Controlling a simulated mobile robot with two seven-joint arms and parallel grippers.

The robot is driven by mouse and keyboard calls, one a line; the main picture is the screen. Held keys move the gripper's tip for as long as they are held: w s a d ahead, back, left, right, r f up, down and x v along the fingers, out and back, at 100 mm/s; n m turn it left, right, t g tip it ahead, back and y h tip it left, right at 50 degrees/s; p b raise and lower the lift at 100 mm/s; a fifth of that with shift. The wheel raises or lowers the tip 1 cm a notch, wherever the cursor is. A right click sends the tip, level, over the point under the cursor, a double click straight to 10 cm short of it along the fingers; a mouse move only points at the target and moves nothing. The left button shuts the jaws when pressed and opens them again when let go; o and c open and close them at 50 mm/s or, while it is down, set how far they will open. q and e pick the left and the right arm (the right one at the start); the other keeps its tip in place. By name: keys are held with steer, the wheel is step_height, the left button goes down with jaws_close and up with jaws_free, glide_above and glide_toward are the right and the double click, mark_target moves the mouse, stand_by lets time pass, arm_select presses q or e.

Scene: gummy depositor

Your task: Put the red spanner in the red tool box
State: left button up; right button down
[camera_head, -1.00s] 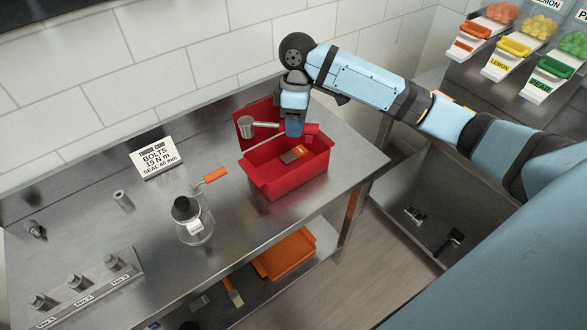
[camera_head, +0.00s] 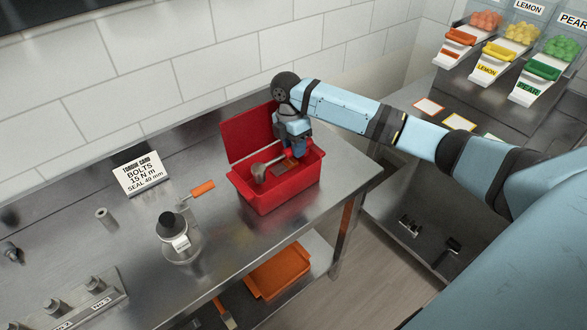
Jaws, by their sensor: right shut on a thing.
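The red tool box (camera_head: 275,196) stands near the right end of the steel bench, with its lid (camera_head: 250,135) raised at the back. My right gripper (camera_head: 293,150) points down into the box and is shut on the red spanner (camera_head: 260,172). The spanner's grey, cup-like head is inside the box opening at the left, and its red end shows at the gripper. I cannot tell whether the spanner touches the box floor. A brown block (camera_head: 283,170) lies in the box near it. My left gripper is not in view.
A torque card (camera_head: 143,173) stands behind. An orange tray (camera_head: 277,275) is on the shelf below. Candy dispensers (camera_head: 500,60) stand at the far right.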

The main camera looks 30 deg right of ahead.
step_height(320, 180, down, 4)
steer(key=shift+f, duration=2.3)
steer(key=shift+f+p, duration=0.1)
steer(key=shift+p, duration=0.2)
steer(key=c, duration=0.9)
jaws_free()
steer(key=shift+r, duration=0.25)
steer(key=shift+w+a+r+b, duration=0.1)
steer(key=shift+w+r+b, duration=0.25)
steer(key=shift+r, duration=1.55)
steer(key=shift+w+r+b, duration=0.2)
steer(key=shift+w+r, duration=0.2)
steer(key=shift+r, duration=1.55)
steer(key=shift+w+a+r+b, duration=0.1)
steer(key=shift+w+r+b, duration=0.25)
steer(key=shift+r, duration=1.55)
